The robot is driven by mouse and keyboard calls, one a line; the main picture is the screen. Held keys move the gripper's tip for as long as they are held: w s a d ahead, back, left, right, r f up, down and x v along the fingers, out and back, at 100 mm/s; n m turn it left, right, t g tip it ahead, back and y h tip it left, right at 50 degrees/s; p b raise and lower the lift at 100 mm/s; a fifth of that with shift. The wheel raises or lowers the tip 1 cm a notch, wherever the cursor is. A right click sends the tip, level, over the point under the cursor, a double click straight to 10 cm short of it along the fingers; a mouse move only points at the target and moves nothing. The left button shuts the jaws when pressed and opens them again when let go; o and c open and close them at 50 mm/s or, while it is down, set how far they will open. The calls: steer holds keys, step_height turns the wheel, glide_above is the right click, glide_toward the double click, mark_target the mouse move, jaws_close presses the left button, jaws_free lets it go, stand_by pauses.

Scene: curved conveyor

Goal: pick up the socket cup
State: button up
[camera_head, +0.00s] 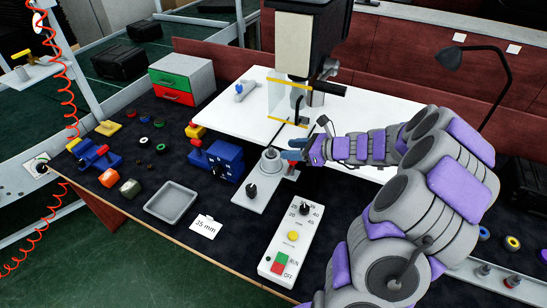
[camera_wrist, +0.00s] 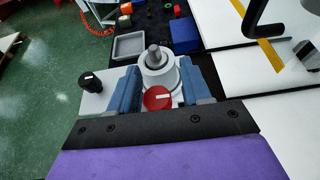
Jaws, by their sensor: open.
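A round grey cup-shaped piece (camera_head: 271,160) with a short post rising from it stands on a light grey base plate (camera_head: 248,205); I take it as the socket cup. It also shows in the wrist view (camera_wrist: 158,74). My gripper (camera_head: 291,156) is at its right in the head view. In the wrist view my gripper (camera_wrist: 160,82) is open, with one blue finger at each side of the cup. I cannot tell whether the fingers touch it. A red knob with a white line (camera_wrist: 157,98) sits on the near side of the cup, between the fingers.
A black knob (camera_head: 252,190) rises from the same plate. A control box (camera_head: 290,240) is in front. A drill press (camera_head: 300,45) stands behind over a white board.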

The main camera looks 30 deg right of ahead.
mark_target(274, 150)
steer(key=x, duration=0.1)
steer(key=b+x, duration=0.1)
steer(key=x, duration=0.1)
steer(key=a+x, duration=0.1)
steer(key=x, duration=0.1)
steer(key=shift+s+r+b, duration=0.15)
steer(key=shift+s+b, duration=0.1)
steer(key=shift+b, duration=0.05)
steer(key=shift+w+d, duration=0.1)
steer(key=shift+d, duration=0.35)
steer(key=shift+c, duration=0.5)
steer(key=shift+a, duration=0.35)
steer(key=c, duration=0.6)
jaws_close()
steer(key=shift+d, duration=0.1)
